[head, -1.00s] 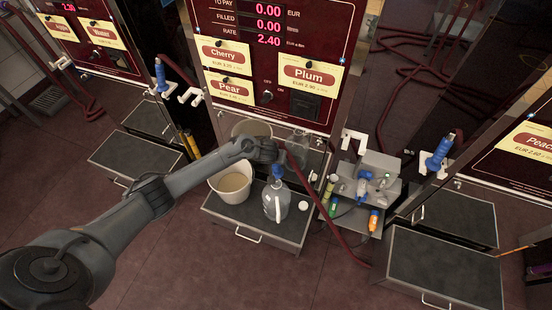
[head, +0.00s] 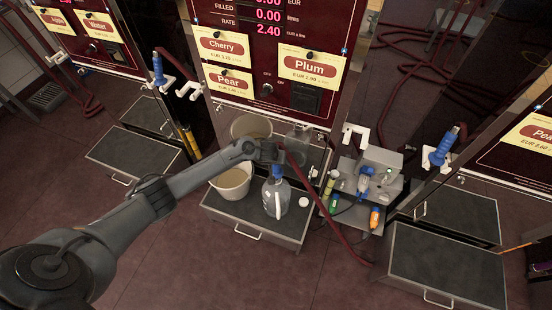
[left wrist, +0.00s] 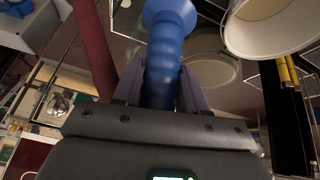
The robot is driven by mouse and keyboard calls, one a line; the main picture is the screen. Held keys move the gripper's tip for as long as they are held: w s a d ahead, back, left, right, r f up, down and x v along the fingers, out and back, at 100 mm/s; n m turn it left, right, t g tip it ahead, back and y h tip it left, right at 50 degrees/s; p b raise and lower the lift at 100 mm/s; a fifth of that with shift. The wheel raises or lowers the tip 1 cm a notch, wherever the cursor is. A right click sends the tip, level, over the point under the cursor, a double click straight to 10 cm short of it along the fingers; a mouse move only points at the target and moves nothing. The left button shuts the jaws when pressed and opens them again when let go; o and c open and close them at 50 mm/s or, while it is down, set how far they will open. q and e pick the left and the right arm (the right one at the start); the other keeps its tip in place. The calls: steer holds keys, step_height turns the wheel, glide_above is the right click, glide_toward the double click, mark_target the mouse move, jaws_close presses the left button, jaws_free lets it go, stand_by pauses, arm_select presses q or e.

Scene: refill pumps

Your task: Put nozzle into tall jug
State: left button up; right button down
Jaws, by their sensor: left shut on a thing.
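My left gripper (head: 268,152) is shut on the blue nozzle (left wrist: 163,60), with one finger on each side of its ribbed grip in the left wrist view. In the head view, the blue lower part of the nozzle (head: 277,172) shows right at the top of the tall clear jug (head: 270,198). I cannot tell whether its tip is inside the neck. The jug stands upright on the grey drawer-like platform (head: 240,221), with a white handle facing me. The nozzle hides the jug in the wrist view. My right gripper is out of view.
A white bucket (head: 232,184) stands left of the jug, and a white cap (head: 303,202) lies right of it. The dark red hose (head: 325,212) hangs on the right. A grey unit with small bottles (head: 368,185) stands further right. Pump panels rise behind.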

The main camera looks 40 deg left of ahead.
arm_select(q)
steer(key=shift+f+b, duration=1)
steer(key=shift+f, duration=0.75)
steer(key=o, duration=1.2)
steer(key=shift+o, duration=0.2)
